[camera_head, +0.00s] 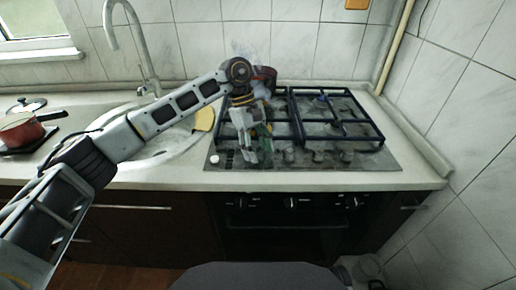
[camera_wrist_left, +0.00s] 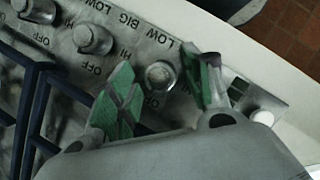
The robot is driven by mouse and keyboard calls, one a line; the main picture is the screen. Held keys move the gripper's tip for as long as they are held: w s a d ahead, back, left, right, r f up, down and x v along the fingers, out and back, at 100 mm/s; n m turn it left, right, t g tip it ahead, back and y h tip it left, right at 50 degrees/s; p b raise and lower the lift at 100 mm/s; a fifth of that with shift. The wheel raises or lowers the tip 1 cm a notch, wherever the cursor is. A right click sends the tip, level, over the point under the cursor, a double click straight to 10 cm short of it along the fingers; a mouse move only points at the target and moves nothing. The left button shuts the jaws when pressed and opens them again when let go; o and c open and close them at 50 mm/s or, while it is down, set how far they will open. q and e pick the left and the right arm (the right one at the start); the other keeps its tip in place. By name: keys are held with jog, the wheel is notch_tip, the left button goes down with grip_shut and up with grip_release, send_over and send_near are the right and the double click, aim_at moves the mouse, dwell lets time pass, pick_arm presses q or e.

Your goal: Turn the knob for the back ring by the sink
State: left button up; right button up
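The hob's control panel (camera_head: 305,163) has a row of metal knobs along its front edge. My left gripper (camera_head: 259,152) points down at the sink end of this row. In the left wrist view its green-padded fingers (camera_wrist_left: 167,72) are spread, with one knob (camera_wrist_left: 160,75) in the gap between them. I see no clear contact with the knob. That knob is nearest a white button (camera_wrist_left: 262,117). A neighbouring knob (camera_wrist_left: 92,38) and another one (camera_wrist_left: 35,9) lie to its upper left. My gripper mostly hides the first knob in the head view. My right gripper is out of view.
Dark pan grates (camera_head: 335,120) cover the hob. The sink (camera_head: 165,145) lies left, under my arm. Another red pot (camera_head: 20,131) and a lid (camera_head: 27,105) are at far left.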

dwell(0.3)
pick_arm(q)
jog(key=v, duration=1.2)
jog(key=shift+a, duration=0.1)
dwell(0.3)
